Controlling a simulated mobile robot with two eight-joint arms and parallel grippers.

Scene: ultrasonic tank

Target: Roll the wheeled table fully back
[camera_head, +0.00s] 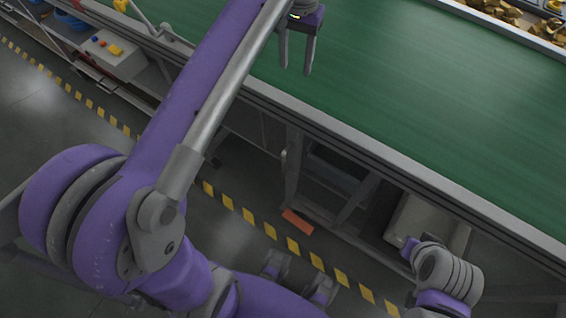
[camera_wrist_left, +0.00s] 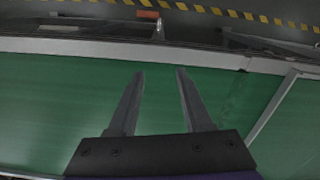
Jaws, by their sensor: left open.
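A long green top (camera_head: 400,75) with a grey metal edge crosses the upper right of the head view. It also fills much of the left wrist view (camera_wrist_left: 60,110). I see no wheels, so I cannot tell whether this is the wheeled table. My left gripper (camera_head: 296,68) is open above the green top, near its front edge. In the left wrist view its two fingers (camera_wrist_left: 160,73) are apart with nothing between them. My right arm shows in part at the lower right of the head view, but its gripper does not show.
Yellow-black floor tape (camera_head: 249,216) runs along the front. An orange piece (camera_head: 297,221) lies by the frame's foot. A grey box (camera_head: 425,222) stands under the top. A control box (camera_head: 115,52) with coloured buttons is at upper left. Brass-coloured parts (camera_head: 510,14) fill a tray.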

